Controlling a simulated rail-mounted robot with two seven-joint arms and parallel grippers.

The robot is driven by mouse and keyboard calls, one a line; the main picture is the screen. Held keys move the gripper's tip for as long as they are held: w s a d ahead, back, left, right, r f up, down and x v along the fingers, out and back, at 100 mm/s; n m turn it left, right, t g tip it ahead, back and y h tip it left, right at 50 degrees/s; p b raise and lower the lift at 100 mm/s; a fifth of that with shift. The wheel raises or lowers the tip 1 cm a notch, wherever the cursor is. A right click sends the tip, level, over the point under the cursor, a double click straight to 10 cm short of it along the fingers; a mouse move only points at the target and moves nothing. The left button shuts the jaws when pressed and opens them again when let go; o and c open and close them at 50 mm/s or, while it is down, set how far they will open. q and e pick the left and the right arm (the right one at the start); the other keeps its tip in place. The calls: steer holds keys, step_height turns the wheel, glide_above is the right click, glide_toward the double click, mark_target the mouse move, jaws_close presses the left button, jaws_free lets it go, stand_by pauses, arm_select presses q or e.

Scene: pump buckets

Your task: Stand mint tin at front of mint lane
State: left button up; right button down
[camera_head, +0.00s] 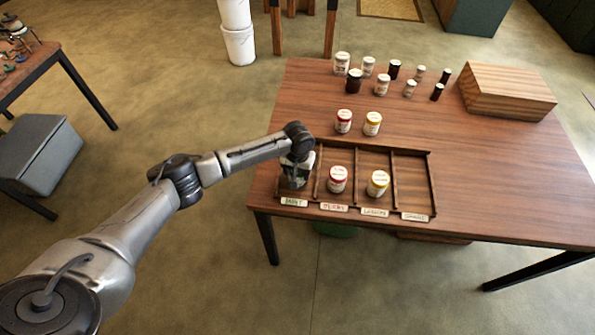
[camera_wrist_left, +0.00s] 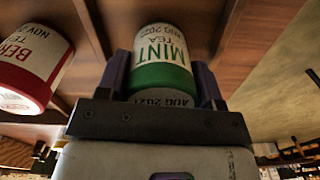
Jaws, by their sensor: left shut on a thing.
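The mint tin (camera_wrist_left: 163,57), white with a green band and a "MINT TEA" label, stands out in the left wrist view between the fingers of my left gripper (camera_wrist_left: 161,85). The gripper is shut on it. In the head view my left gripper (camera_head: 296,172) is over the leftmost lane, behind the mint label (camera_head: 293,203), and mostly hides the tin. I cannot tell whether the tin touches the lane floor. The wooden lane rack (camera_head: 405,180) has low dividers. My right gripper is not in view.
A red-banded berry tin (camera_head: 337,180) stands in the lane just right, close to my gripper; it also shows in the wrist view (camera_wrist_left: 32,68). A yellow-banded tin (camera_head: 377,184) is in the third lane. The rightmost lane is empty. Several jars and a wooden box (camera_head: 508,90) stand behind.

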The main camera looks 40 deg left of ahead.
arm_select(q)
steer(key=shift+f, duration=0.15)
steer(key=o, duration=1)
step_height(320, 180, up, 12)
steer(key=shift+r+p, duration=0.15)
steer(key=shift+p, duration=0.55)
steer(key=s+d+f+m+t+h, duration=0.1)
steer(key=s+d+f+m, duration=0.2)
steer(key=s+d+f, duration=0.45)
steer(key=s+d+f+m+t+h, duration=0.1)
steer(key=s+d+f+m, duration=0.3)
steer(key=s+d, duration=0.55)
steer(key=s+a+r+t+y, duration=0.1)
steer(key=s+a+r, duration=0.1)
steer(key=s, duration=1.6)
steer(key=shift+s+a+t+y, duration=0.15)
steer(key=shift+a+t+y, duration=0.15)
steer(key=shift+a, duration=0.4)
